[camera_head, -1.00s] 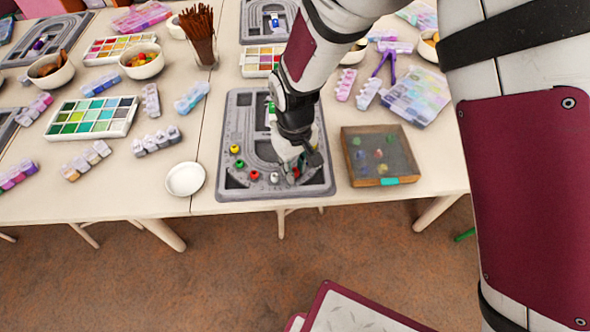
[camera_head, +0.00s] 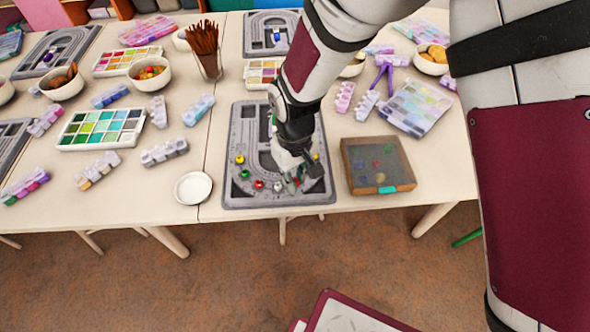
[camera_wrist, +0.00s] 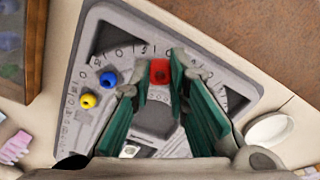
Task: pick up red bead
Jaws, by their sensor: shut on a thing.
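My gripper (camera_head: 299,183) is low over the near right part of the grey bead board (camera_head: 232,195). In the wrist view, its green-padded fingers (camera_wrist: 156,80) are shut on a red bead (camera_wrist: 160,71) at their tips. The board lies below the bead; I cannot tell whether the bead still touches it. In the head view the fingers mostly hide this bead. Another red bead (camera_head: 259,184) sits to the left on the board, between a green bead (camera_head: 245,174) and a silver bead (camera_head: 277,186).
A blue bead (camera_wrist: 108,79) and a yellow bead (camera_wrist: 88,101) lie near the fingers in the wrist view. The table's front edge is close.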

